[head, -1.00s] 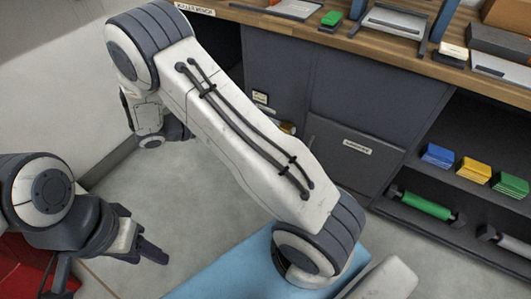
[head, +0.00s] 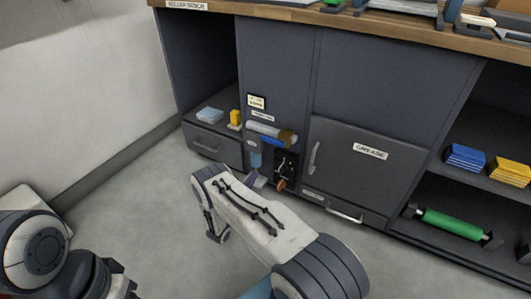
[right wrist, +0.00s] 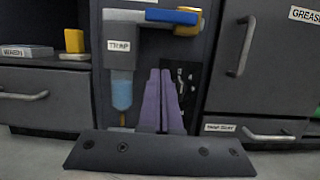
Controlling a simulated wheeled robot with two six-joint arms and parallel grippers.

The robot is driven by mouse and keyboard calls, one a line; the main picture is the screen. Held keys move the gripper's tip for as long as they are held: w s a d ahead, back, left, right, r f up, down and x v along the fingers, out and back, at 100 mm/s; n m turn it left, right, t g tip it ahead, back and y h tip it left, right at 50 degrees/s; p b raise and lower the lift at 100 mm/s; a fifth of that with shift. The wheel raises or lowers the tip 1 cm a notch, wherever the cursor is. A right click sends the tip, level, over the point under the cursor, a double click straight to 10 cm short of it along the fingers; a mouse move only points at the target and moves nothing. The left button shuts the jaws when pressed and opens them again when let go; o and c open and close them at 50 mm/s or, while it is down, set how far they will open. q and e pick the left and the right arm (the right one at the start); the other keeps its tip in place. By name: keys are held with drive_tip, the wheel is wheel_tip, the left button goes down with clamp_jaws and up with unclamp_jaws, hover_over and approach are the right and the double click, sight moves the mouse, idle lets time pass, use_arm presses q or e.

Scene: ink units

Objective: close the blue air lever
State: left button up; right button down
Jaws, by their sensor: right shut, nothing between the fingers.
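The blue lever (right wrist: 172,16) shows at the top of the right wrist view, against a yellow block (right wrist: 188,27) on a pale pipe. In the head view the blue lever (head: 270,139) is small, low in the cabinet's middle bay. My right gripper (right wrist: 160,73) is shut and empty, its purple fingers below the lever and apart from it in the picture. In the head view this gripper (head: 257,179) shows just in front of the bay, partly hidden by my forearm. Only part of my left arm shows at bottom left; its gripper is out of frame.
A blue TRAP bowl (right wrist: 122,92) hangs left of my right fingers, and a dark panel (right wrist: 180,88) stands behind them. The GREASE door (head: 365,165) is at right. A drawer (head: 212,146) is at left. Open floor (head: 130,215) lies left of my right arm.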

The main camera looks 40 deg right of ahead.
sight(273, 140)
drive_tip(key=w+d+r+b, duration=0.3)
drive_tip(key=d+r, duration=0.3)
drive_tip(key=d, duration=0.3)
drive_tip(key=shift+w+r+b, duration=0.2)
drive_tip(key=shift+w+b, duration=0.15)
drive_tip(key=shift+b, duration=0.35)
